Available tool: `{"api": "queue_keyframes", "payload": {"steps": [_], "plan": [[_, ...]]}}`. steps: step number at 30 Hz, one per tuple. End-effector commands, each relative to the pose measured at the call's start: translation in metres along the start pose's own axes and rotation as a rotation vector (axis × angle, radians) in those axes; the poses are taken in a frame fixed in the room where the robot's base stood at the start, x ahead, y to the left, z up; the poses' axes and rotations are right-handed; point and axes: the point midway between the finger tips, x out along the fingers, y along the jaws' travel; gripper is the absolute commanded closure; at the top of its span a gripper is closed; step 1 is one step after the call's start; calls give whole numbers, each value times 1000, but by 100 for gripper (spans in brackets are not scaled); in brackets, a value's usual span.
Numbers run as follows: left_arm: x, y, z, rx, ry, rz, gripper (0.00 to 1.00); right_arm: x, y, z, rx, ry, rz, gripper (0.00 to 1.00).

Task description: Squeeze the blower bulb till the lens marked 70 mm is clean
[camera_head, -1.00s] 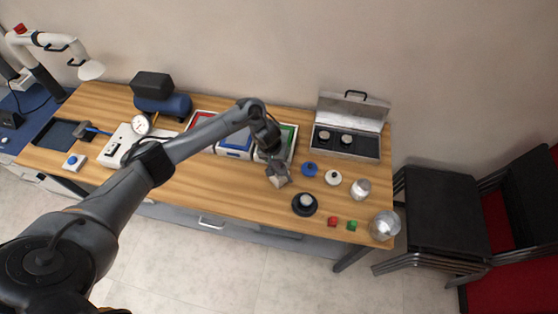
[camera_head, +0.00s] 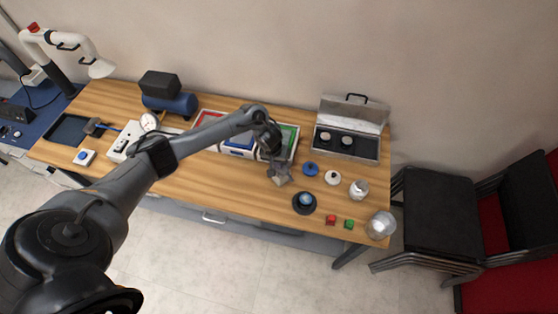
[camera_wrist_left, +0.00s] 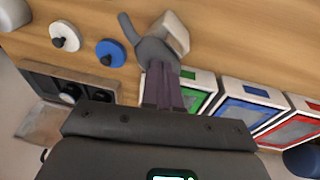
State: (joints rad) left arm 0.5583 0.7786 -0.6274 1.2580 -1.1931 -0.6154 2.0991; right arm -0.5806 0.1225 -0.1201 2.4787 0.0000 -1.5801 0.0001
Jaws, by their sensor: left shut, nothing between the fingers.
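My left gripper (camera_head: 276,160) hangs over the right part of the bench with its fingers together. In the left wrist view its narrow fingers (camera_wrist_left: 164,88) point at a grey rounded body with a curved spout (camera_wrist_left: 153,52), which looks like the blower bulb. This sits against a pale block (camera_wrist_left: 175,33), and I cannot tell whether the fingertips touch it. In the head view the bulb (camera_head: 279,170) is partly hidden by the gripper. A lens (camera_head: 305,199) in a black round holder (camera_head: 304,209) looks bluish. No 70 mm marking is readable. My right gripper is not in view.
An open metal case (camera_head: 368,148) with two round items stands behind. Coloured trays (camera_head: 239,141) stand behind the gripper.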

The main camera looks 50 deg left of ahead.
Motion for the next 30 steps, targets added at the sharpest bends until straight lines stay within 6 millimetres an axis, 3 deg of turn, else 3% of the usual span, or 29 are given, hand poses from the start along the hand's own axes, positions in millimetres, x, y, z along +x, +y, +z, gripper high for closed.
{"api": "queue_keyframes", "payload": {"steps": [1, 8, 21, 30], "plan": [[-11, 1, 0, 1, -3, -2, 100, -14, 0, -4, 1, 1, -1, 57], [-39, 4, -3, 4, -1, 1, 100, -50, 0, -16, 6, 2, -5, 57], [-114, 4, -4, 5, 4, 4, 100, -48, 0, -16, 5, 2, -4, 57], [-130, 4, -3, 5, 2, 4, 100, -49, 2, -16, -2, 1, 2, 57]]}}
